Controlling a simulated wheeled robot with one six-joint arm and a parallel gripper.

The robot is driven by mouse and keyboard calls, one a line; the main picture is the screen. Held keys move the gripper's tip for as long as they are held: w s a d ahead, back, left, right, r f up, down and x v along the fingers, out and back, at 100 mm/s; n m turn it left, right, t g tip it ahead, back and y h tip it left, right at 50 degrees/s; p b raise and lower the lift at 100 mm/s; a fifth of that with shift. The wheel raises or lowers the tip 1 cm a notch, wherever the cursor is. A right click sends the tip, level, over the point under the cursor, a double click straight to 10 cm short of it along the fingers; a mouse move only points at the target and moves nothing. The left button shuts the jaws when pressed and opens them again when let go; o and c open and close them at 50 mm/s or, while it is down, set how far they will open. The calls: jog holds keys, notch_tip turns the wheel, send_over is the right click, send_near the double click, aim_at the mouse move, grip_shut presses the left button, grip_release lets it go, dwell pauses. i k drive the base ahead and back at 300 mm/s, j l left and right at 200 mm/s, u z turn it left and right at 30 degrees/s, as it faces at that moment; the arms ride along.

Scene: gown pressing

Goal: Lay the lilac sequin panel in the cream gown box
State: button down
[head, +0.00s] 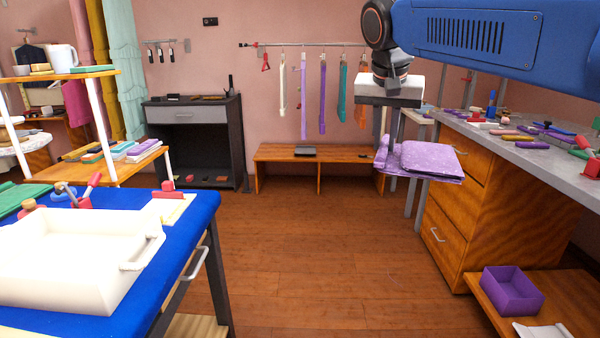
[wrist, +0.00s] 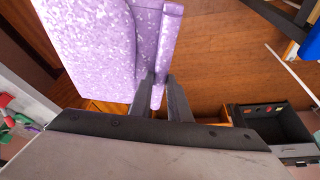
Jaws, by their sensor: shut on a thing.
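The lilac sequin panel (head: 430,159) is a folded, speckled purple piece held in the air at the right of the head view. It fills the upper left of the wrist view (wrist: 95,45). My gripper (wrist: 162,95) is shut on the panel's edge, with a finger on each side of it. In the head view the fingertips are mostly hidden by the panel. The cream gown box (head: 75,255) stands open on the blue-topped table at the lower left, well apart from the panel. Its left part is cut off by the picture edge.
The blue table (head: 190,225) also bears red-handled tools behind the box. A grey-topped wooden counter (head: 520,150) with scattered tools stands close to the right of the panel. A purple bin (head: 512,289) sits low at right. The wooden floor (head: 300,240) between is clear.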

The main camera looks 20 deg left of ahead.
aim_at(78, 260)
jog(key=i+u, duration=0.65)
jog(key=u, duration=0.25)
jog(key=i+l+u, duration=0.25)
jog(key=u, duration=0.2)
jog(key=i+l+u, duration=0.3)
jog(key=u, duration=0.2)
jog(key=i+l+u, duration=0.25)
jog(key=l+u, duration=0.2)
jog(key=i+l+u, duration=0.15)
jog(key=l+u, duration=1.1)
jog(key=l, duration=0.4)
